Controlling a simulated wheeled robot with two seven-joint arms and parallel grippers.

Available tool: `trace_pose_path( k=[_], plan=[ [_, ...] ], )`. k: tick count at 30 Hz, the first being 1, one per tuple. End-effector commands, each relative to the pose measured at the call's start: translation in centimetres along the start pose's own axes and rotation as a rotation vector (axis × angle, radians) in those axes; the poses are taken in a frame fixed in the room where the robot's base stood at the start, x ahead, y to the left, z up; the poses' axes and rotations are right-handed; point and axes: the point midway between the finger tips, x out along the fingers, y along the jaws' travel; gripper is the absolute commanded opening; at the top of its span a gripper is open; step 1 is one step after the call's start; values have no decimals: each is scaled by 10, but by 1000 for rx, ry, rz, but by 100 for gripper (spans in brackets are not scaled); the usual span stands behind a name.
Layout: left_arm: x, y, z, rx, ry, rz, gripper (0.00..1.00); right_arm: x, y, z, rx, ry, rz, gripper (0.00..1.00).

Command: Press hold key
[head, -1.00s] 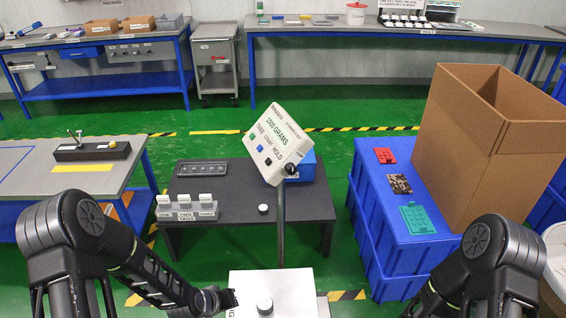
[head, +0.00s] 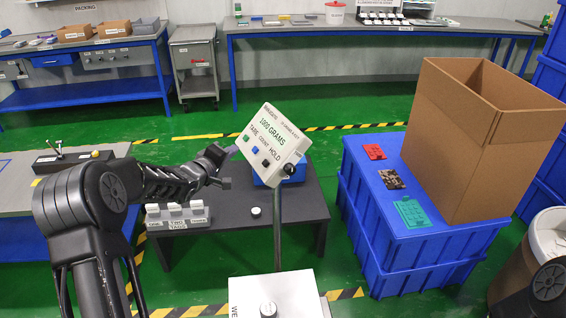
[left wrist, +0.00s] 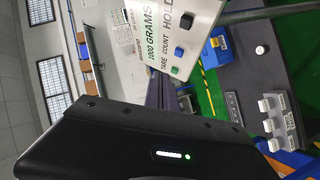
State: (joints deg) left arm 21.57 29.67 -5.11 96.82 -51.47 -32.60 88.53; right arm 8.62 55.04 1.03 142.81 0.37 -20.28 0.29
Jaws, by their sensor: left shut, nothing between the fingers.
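The white indicator box (head: 285,128) stands tilted on a grey post in the head view, reading 1000 GRAMS. Its face carries a green key, a blue key (head: 255,150) and a black hold key (head: 265,162) in a row. In the left wrist view the black hold key (left wrist: 214,41) sits by the word HOLD. My left gripper (head: 231,150) is shut and empty, just left of the box near the green key. Its fingers (left wrist: 165,90) show beneath the box in the wrist view. Contact with the box cannot be told. My right gripper is out of view.
A dark low table (head: 300,205) stands behind the post, with a blue box and a row of white-topped blocks (head: 176,217) on it. A scale platform (head: 275,292) is in front. Blue crates (head: 400,245) and a cardboard box (head: 460,150) stand right.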

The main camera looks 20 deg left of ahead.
Motion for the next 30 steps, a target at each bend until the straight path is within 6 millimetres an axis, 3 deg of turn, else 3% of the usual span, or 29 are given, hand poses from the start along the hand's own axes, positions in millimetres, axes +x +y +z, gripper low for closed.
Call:
trace_pose_path(
  k=[9,22,30],
  plan=[
    [1,11,1,-257,-26,31,0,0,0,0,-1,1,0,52],
    [2,9,3,-272,-26,30,0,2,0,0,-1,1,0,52],
    [16,-1,16,-270,-27,30,0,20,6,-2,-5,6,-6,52]
  ],
)
